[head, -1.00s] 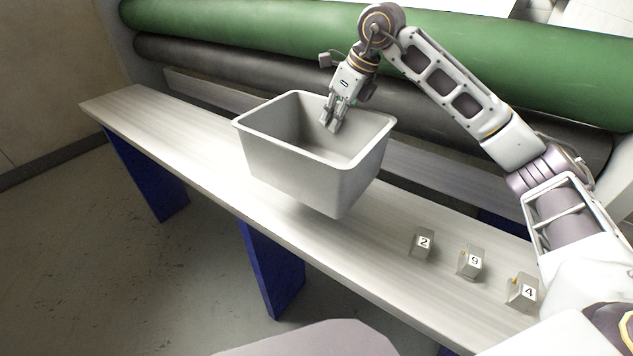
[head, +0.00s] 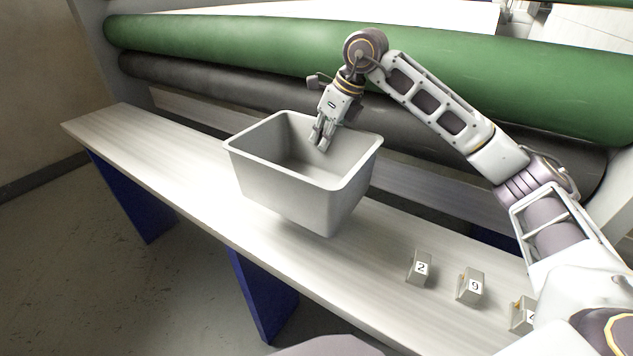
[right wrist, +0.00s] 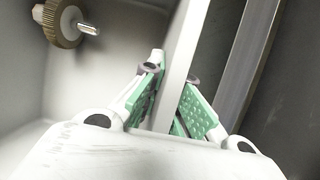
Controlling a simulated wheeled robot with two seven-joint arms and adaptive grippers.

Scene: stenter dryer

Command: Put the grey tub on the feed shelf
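The grey tub (head: 290,190) is an open, straight-sided box over the middle of the long pale shelf (head: 170,165), slightly tilted. A soft shadow lies under it; I cannot tell whether its base touches the board. My left gripper is not in view.
Green (head: 230,45) and black (head: 200,82) rollers run behind. The shelf's left end is bare. A knurled brass part (right wrist: 62,22) shows in the right wrist view.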

